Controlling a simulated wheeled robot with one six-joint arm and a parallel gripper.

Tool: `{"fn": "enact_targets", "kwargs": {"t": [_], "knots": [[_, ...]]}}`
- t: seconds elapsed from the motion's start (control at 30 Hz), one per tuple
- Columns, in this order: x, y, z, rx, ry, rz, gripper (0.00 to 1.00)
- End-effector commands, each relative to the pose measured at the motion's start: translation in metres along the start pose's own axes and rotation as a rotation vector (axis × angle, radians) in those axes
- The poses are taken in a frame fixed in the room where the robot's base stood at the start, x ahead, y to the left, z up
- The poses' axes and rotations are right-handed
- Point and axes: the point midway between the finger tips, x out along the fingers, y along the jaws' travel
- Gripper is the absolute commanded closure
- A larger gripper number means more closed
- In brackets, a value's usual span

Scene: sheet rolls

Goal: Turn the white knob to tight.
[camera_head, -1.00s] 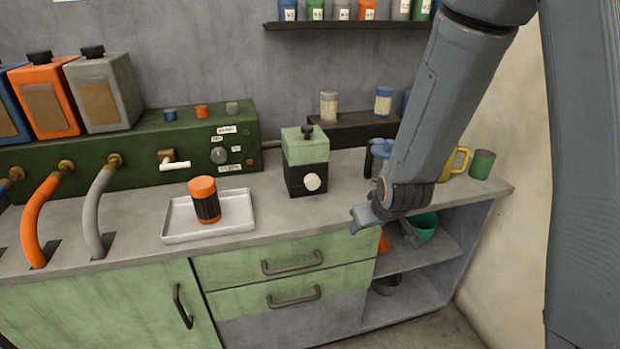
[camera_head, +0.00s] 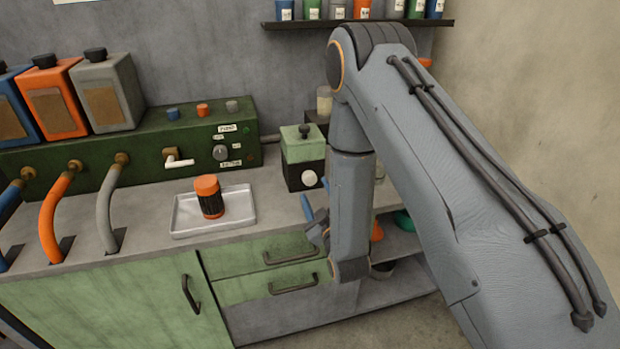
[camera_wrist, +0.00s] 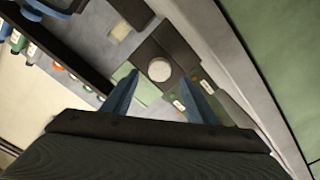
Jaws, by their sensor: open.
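The white knob (camera_head: 309,179) is on the front face of a small box (camera_head: 303,150) with a pale green top and a black lower part, standing on the counter. My gripper (camera_head: 312,217) is open and empty in front of the counter edge, below and close to the knob in the head view. In the wrist view the round white knob (camera_wrist: 159,69) lies ahead, between the two blue-grey fingers of my gripper (camera_wrist: 155,90), apart from them. My arm hides part of the counter right of the box. No tight mark on the knob is readable.
A white tray (camera_head: 240,220) with an orange and black jar (camera_head: 209,196) sits left of the box. A green panel (camera_head: 140,143) with hoses and bottles stands behind. Drawer handles (camera_head: 292,284) stick out below the counter.

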Motion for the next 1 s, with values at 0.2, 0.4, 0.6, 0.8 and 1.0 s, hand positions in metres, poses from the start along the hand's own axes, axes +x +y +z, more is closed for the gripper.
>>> {"fn": "enact_targets", "kwargs": {"t": [0.2, 0.4, 0.6, 0.8, 1.0], "knots": [[0.032, 0.001, -0.002, 0.0, 0.001, 0.002, 0.47], [0.059, 0.001, -0.001, 0.001, 0.0, 0.001, 0.47], [0.07, 0.001, 0.0, 0.001, -0.001, 0.0, 0.47], [0.071, 0.0, 0.0, 0.001, -0.002, -0.001, 0.47], [0.071, 0.0, 0.0, 0.001, -0.001, -0.001, 0.74]]}}
